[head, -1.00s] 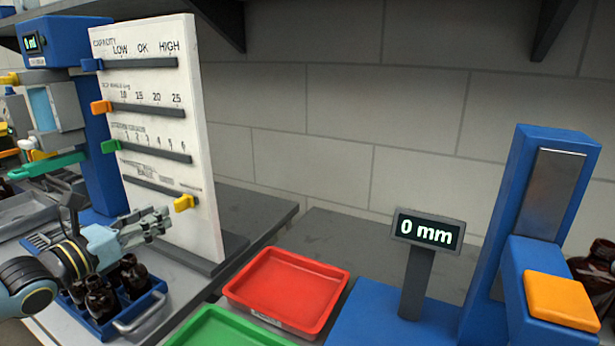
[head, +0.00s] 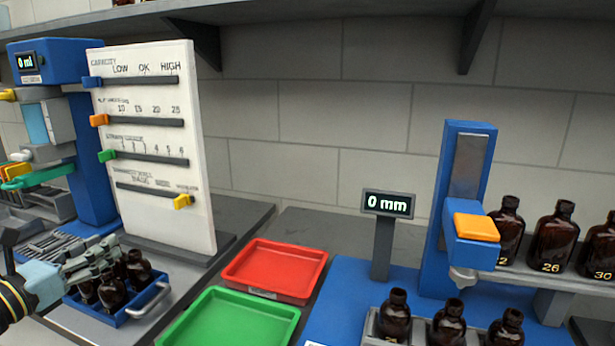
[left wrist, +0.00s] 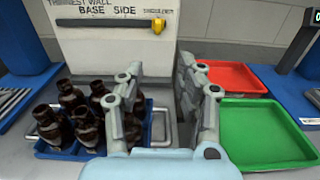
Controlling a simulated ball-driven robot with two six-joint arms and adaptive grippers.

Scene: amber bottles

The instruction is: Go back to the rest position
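My left gripper (head: 92,262) is at the lower left of the head view, above and in front of the blue crate (head: 118,312) of amber bottles (head: 138,267). In the left wrist view its two fingers (left wrist: 160,95) stand well apart with nothing between them. The crate (left wrist: 62,153) and its bottles (left wrist: 72,97) lie left of and behind the fingers there. My right gripper is not in view.
A white slider board (head: 155,150) stands behind the crate. A red tray (head: 275,268) and a green tray (head: 232,318) lie to its right. A blue gauge with a 0 mm display (head: 388,204) and several amber bottles (head: 552,238) are at the right.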

